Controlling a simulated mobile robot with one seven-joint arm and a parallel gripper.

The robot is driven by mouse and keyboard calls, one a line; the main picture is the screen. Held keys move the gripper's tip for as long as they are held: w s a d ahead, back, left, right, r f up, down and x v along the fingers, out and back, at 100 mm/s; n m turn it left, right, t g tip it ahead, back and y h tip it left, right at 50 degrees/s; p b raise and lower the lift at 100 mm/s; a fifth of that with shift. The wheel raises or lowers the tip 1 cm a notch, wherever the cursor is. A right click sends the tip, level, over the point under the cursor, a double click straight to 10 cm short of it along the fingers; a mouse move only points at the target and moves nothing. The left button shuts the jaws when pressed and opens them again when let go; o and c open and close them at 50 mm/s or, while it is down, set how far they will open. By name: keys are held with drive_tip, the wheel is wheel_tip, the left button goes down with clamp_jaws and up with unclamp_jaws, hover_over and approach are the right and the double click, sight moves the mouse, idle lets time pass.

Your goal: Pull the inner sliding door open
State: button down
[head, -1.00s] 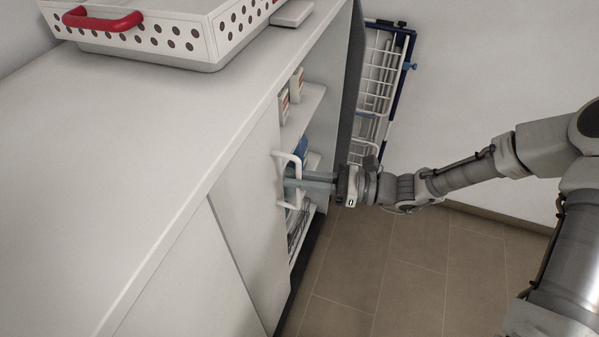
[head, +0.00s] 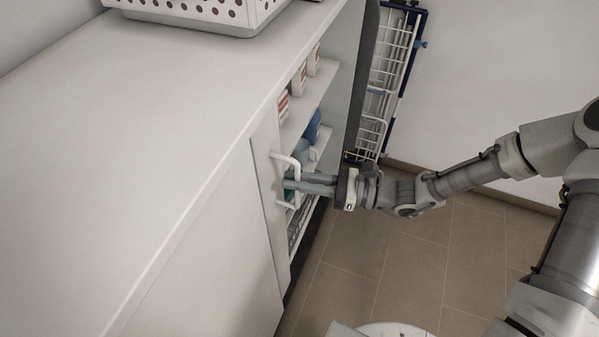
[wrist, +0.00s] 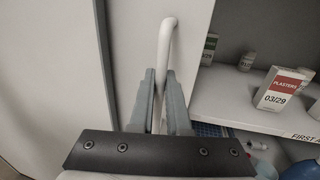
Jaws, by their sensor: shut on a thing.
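The inner sliding door (head: 268,185) is a pale panel on the front of the long white cabinet. It stands partly open, with shelves showing to its right and its left part behind the outer door panel (head: 215,250). A white bar handle (head: 290,160) stands out from its right edge. My gripper (head: 292,184) reaches in from the right and is shut on the handle. In the wrist view, the two grey fingers (wrist: 160,100) sit on either side of the white handle (wrist: 164,48), and the door (wrist: 134,45) is behind them.
The opened shelves (head: 308,110) hold white boxes and blue containers. A box marked PLASTERS (wrist: 283,90) shows in the wrist view. A white wire rack (head: 385,85) stands beyond the cabinet by the wall. Tiled floor (head: 400,260) in front is clear. A perforated basket (head: 200,12) sits on top.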

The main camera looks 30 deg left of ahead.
drive_tip(key=shift+s+d+f, duration=0.1)
drive_tip(key=shift+s+d, duration=0.05)
drive_tip(key=shift+s, duration=0.7)
drive_tip(key=c, duration=0.9)
unclamp_jaws()
drive_tip(key=shift+w, duration=0.1)
drive_tip(key=p+v, duration=0.1)
drive_tip(key=v, duration=1.6)
drive_tip(key=shift+d, duration=0.2)
